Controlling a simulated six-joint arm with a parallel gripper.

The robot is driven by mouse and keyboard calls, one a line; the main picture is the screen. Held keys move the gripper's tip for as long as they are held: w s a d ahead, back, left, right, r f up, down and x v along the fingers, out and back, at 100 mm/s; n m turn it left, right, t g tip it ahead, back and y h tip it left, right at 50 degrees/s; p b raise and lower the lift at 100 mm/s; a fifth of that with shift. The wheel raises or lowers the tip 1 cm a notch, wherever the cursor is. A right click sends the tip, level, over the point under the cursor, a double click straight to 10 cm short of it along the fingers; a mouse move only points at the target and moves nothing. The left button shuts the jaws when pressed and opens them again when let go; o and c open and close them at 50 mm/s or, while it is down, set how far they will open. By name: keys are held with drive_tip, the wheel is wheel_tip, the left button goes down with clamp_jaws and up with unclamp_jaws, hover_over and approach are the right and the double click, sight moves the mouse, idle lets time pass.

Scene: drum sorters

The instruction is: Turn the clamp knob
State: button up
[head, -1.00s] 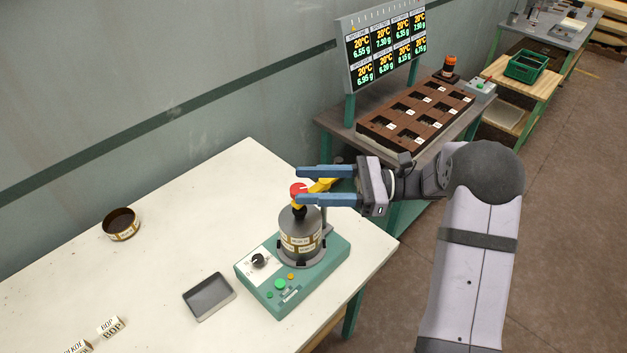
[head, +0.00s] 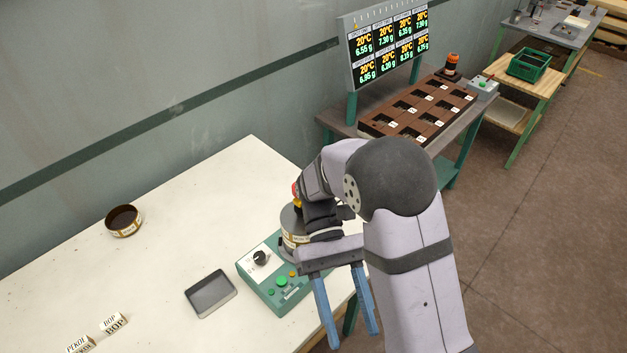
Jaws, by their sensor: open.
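The sorter machine is a green base (head: 262,290) with a grey drum (head: 290,222) standing on it, on the white table. A red knob (head: 295,190) on top of the drum, which looks like the clamp knob, shows only as a sliver at the left of my arm. The yellow clamp part beside it is almost wholly hidden by my arm. My gripper (head: 354,340) is open and empty, its two blue fingers pointing down the picture. It is to the right of and below the machine in the picture, near the table's right edge, apart from the knob.
A black dial (head: 260,258) and green button (head: 281,281) are on the base. A grey tray (head: 210,294), a brown round tin (head: 123,221) and small label blocks (head: 114,322) lie to the left. A bench with a brown compartment tray (head: 405,112) and display (head: 388,45) stands behind.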

sight(294, 193)
drive_tip(key=w+d+r+n+t+h+b, duration=0.25)
drive_tip(key=w+d+n+t+h, duration=0.35)
drive_tip(key=w+n+t+h, duration=0.55)
drive_tip(key=w+a+r+n+t+y+b, duration=0.1)
drive_tip(key=w+a+r+n+t, duration=0.2)
drive_tip(key=w+a+n+t, duration=0.3)
drive_tip(key=w+a+r+n+t+y+b, duration=0.1)
drive_tip(key=w+a+r+n+t+b, duration=0.1)
drive_tip(key=w+a+r+n+t, duration=0.5)
drive_tip(key=a+f, duration=0.1)
drive_tip(key=f, duration=0.1)
drive_tip(key=a+f+m+t+b, duration=0.1)
drive_tip(key=a+f, duration=0.1)
drive_tip(key=s+a+f+m+b, duration=0.1)
drive_tip(key=f, duration=0.2)
drive_tip(key=shift+a+t, duration=0.15)
drive_tip(key=shift+t, duration=0.1)
drive_tip(key=shift+p+x, duration=1.1)
drive_tip(key=shift+x, duration=2)
drive_tip(key=shift+w+d, duration=0.4)
drive_tip(key=shift+c, duration=0.6)
